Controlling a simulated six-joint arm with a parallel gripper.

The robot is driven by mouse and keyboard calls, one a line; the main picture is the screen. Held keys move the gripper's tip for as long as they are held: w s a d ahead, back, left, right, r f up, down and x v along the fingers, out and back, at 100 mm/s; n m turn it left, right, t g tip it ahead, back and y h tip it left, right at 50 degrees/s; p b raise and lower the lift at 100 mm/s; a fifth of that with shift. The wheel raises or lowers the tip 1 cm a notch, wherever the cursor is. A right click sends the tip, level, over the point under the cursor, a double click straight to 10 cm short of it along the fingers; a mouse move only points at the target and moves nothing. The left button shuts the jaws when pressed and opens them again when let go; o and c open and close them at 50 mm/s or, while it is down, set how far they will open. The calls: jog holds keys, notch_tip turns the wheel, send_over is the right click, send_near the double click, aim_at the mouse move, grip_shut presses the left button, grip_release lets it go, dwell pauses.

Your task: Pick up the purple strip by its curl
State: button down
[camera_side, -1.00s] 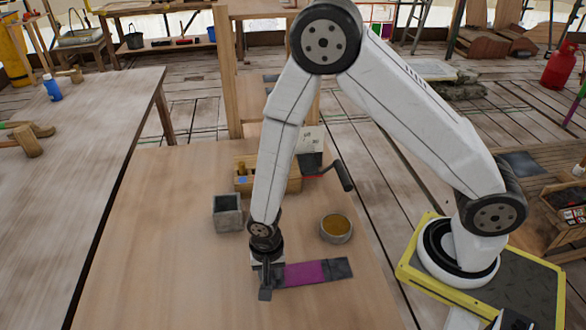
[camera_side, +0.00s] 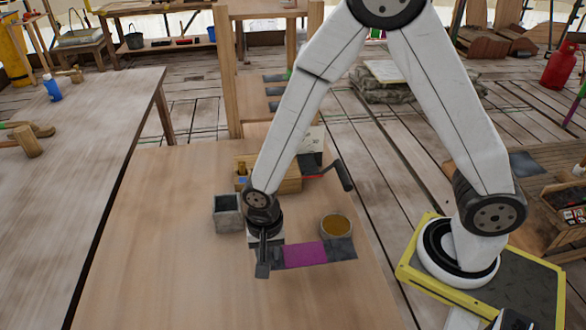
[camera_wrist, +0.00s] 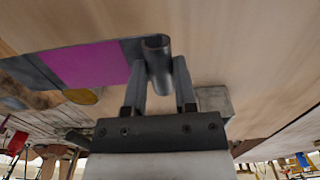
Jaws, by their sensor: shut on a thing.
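The purple strip (camera_side: 305,254) has a purple middle and dark grey ends. It stretches to the right from my gripper (camera_side: 263,268) in the side view and looks raised off the wooden table. In the wrist view the strip (camera_wrist: 88,66) runs left from a rolled grey curl (camera_wrist: 156,48) at its end. My gripper (camera_wrist: 160,85) is shut on this curl, with a finger on each side of it. In the side view the gripper hides most of the curl.
A round pot with amber contents (camera_side: 336,226) stands just behind the strip's right part. A grey square box (camera_side: 227,214) stands left of my gripper. A wooden crate (camera_side: 285,180) is behind. The table's left and front (camera_side: 170,270) are clear.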

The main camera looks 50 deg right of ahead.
jog(key=shift+r, duration=1.25)
jog(key=shift+w, duration=0.1)
